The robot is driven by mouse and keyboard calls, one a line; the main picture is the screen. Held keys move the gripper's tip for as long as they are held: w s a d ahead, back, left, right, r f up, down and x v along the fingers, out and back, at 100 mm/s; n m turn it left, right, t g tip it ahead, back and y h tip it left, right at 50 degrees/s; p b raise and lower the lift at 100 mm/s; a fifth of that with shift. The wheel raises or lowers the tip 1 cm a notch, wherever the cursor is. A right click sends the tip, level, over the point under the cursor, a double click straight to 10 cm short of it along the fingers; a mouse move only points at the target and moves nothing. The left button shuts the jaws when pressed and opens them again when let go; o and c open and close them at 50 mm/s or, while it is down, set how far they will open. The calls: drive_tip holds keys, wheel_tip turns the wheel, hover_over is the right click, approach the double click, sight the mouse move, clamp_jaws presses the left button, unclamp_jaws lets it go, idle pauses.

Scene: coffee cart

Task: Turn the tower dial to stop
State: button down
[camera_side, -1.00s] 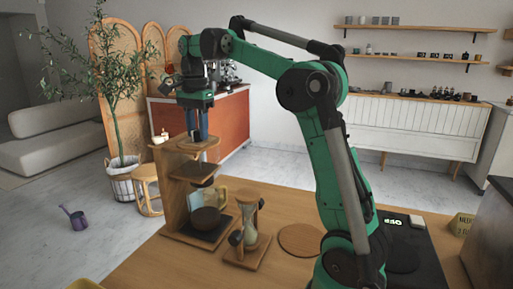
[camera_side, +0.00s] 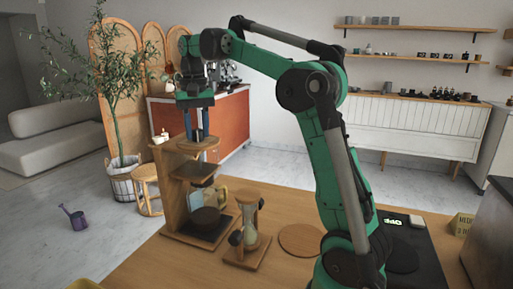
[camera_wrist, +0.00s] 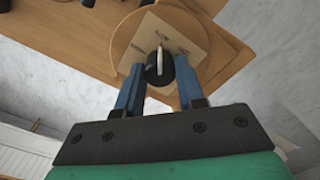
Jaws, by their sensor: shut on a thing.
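The wooden tower (camera_side: 177,200) stands upright at the left of the table, with shelves and a glass vessel (camera_side: 206,216) at its base. In the wrist view the tower dial (camera_wrist: 159,74) is a round black knob with a pale pointer bar aimed at the top of the picture. It sits on a pale square plate (camera_wrist: 186,38) with small printed marks that I cannot read. My gripper (camera_wrist: 159,80) is above the tower top, its blue fingers on either side of the knob and shut on it.
An hourglass-shaped stand (camera_side: 250,235) stands close to the right of the tower. A round wooden mat (camera_side: 301,240) lies farther right, then a black pad with lit figures (camera_side: 394,221). The space above the table between tower and arm is open.

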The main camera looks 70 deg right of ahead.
sight(197, 129)
drive_tip(key=n, duration=0.5)
drive_tip(key=shift+n, duration=0.3)
drive_tip(key=n, duration=0.5)
drive_tip(key=shift+n, duration=0.3)
drive_tip(key=c, duration=0.5)
unclamp_jaws()
drive_tip(key=shift+c, duration=0.2)
drive_tip(key=shift+r, duration=0.15)
drive_tip(key=shift+w+d+r, duration=0.1)
drive_tip(key=shift+r, duration=1.05)
drive_tip(key=shift+w+r, duration=0.1)
drive_tip(key=shift+r, duration=1.05)
drive_tip(key=shift+s+r, duration=0.2)
drive_tip(key=shift+r, duration=0.15)
